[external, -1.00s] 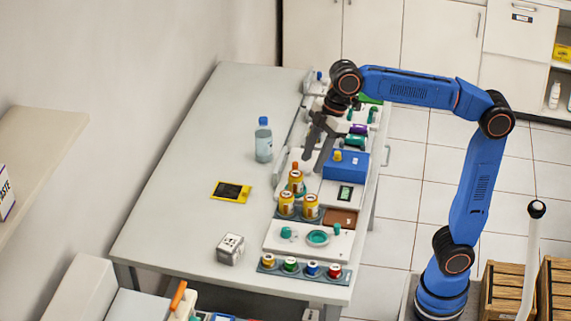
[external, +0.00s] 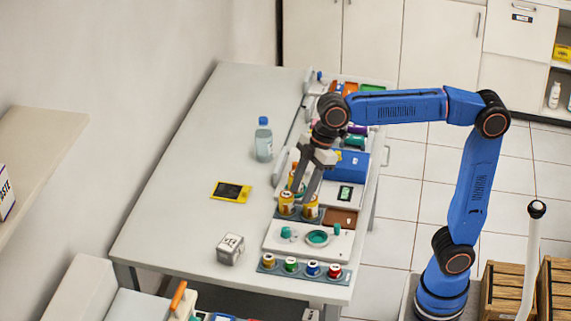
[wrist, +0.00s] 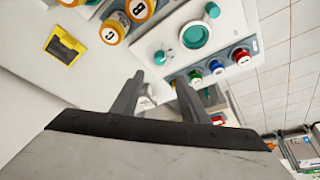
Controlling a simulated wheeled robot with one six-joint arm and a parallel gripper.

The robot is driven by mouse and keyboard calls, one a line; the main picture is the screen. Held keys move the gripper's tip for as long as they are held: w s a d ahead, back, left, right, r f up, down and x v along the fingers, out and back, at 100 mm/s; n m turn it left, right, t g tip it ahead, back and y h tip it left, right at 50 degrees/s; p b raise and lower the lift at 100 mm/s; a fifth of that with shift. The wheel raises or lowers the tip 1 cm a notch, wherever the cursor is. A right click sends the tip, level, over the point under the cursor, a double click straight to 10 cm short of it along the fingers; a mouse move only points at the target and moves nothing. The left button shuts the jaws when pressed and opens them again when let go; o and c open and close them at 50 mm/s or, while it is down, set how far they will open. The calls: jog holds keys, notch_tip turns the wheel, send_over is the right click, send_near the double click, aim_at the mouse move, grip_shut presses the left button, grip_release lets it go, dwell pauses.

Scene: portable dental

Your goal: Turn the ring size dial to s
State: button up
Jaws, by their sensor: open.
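A white panel (external: 280,246) lies near the front end of the table. It carries a round teal dial (external: 317,238) and two smaller teal knobs (external: 286,232), one on each side. In the wrist view the dial (wrist: 194,36) shows at the top centre, with the knobs beside it; no size letters can be read. I cannot tell which teal part is the ring size dial. My gripper (external: 304,190) is open and empty, pointing down above the yellow jars, behind the panel. Its two spread fingers (wrist: 160,78) show in the wrist view, apart from the dial.
Yellow-orange jars (external: 287,204) stand just behind the panel, close to my fingers. A row of coloured caps (external: 290,265) lies in front of it. The table's middle-left is clear.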

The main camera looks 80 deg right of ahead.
aim_at(286, 229)
jog(key=x, duration=1.3)
grip_shut()
